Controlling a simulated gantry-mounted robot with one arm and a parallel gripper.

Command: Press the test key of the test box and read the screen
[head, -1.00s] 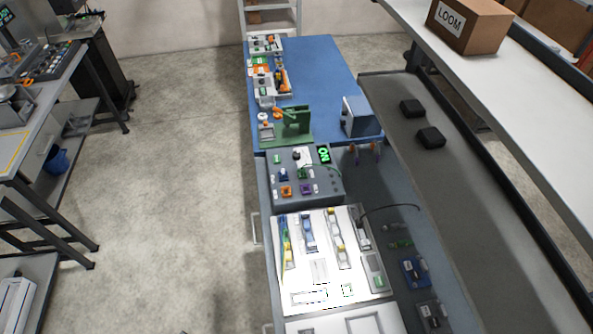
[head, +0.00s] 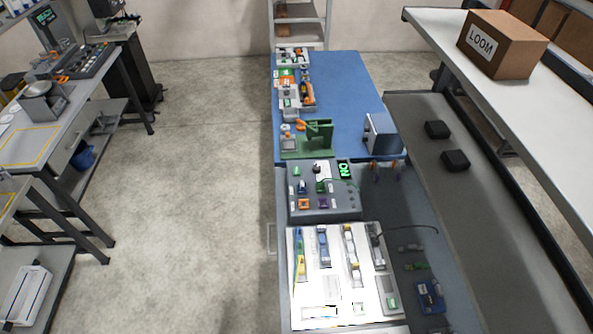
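A grey box (head: 352,208) stands on the bench in the middle of the head view, and I take it to be the test box. Its top carries several small coloured parts, among them an orange one (head: 304,204) and a purple one (head: 323,202). I cannot tell which part is the test key. My gripper is not in view.
A brightly lit white board (head: 325,285) with cables and connectors lies in front of the box. Behind it are a green fixture (head: 319,134) and a blue-grey box (head: 382,134) on a blue mat (head: 345,90). Shelving stands right. The floor (head: 200,200) left is clear.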

